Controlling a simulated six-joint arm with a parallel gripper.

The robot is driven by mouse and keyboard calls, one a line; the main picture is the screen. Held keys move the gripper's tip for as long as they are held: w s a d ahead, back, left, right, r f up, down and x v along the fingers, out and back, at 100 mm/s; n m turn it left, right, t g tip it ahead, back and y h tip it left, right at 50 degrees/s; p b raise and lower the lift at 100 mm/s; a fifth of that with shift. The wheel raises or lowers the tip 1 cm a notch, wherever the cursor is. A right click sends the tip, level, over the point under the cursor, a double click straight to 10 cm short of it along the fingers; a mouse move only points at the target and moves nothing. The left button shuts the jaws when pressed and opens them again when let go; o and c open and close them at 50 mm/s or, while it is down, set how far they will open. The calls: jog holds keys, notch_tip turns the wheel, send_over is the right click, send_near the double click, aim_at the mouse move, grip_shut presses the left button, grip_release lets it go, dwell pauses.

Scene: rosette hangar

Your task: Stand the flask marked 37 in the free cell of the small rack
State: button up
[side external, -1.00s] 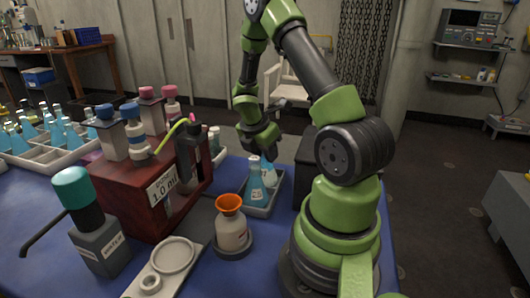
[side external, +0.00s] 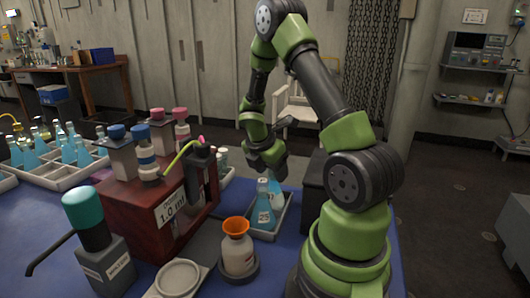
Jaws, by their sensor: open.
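The small rack (side external: 283,216) is a grey tray beside my arm's base. A blue conical flask (side external: 264,207) stands in its near part with a label that seems to read 25. A second blue flask (side external: 276,189) stands behind it, partly hidden, its mark not readable. My gripper (side external: 272,163) is open, just above the rear flask's neck, with nothing seen between its fingers. The large pale rack (side external: 72,178) at the far left holds several blue flasks (side external: 68,152). Their marks are too small to read, so I cannot tell which is 37.
A red wooden stand (side external: 139,208) with capped bottles and a pipette stands left of the small rack. An orange-topped bottle (side external: 237,248) stands in front of the rack. A teal-capped dispenser (side external: 98,245) is at the near left. A dark box (side external: 314,180) stands right of the rack.

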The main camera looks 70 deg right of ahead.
jog(key=w+a+r+m+t+y, duration=0.1)
jog(key=a+r+m+t, duration=0.45)
jog(key=a+r, duration=1)
jog(key=s+a+r+m+t+y, duration=0.3)
jog(key=s+a+r+m+y, duration=0.2)
jog(key=a+m, duration=0.5)
jog(key=shift+s+a+r+m, duration=0.4)
jog(key=shift+s+m, duration=0.15)
jog(key=shift+m, duration=0.4)
jog(key=shift+t, duration=0.25)
